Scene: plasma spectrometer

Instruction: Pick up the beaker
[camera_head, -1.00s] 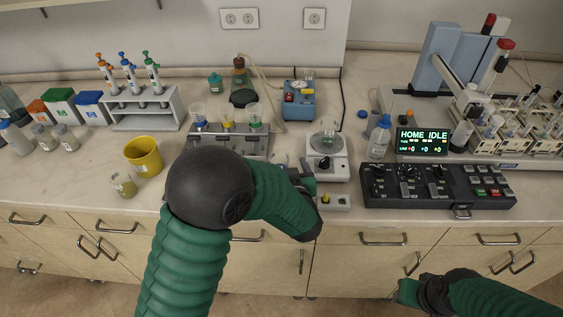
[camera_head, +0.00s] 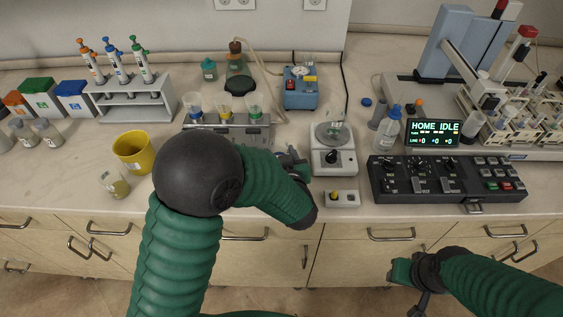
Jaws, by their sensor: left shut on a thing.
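A clear glass vessel (camera_head: 333,132) stands on the white stirrer plate (camera_head: 334,160) right of centre. A small glass beaker (camera_head: 115,185) with yellowish contents stands at the left, near the counter's front edge. My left gripper (camera_head: 291,157) is just left of the stirrer, partly hidden by its own green arm. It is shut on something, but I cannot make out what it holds. My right gripper (camera_head: 418,300) hangs low at the right, in front of the drawers; its fingers are too dark to read.
A yellow cup (camera_head: 134,152) stands beside the small beaker. A rack with coloured funnels (camera_head: 226,128) is behind my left arm. A blue pump (camera_head: 299,90) stands behind the stirrer. The black control panel (camera_head: 445,180) and spectrometer display (camera_head: 435,133) fill the right.

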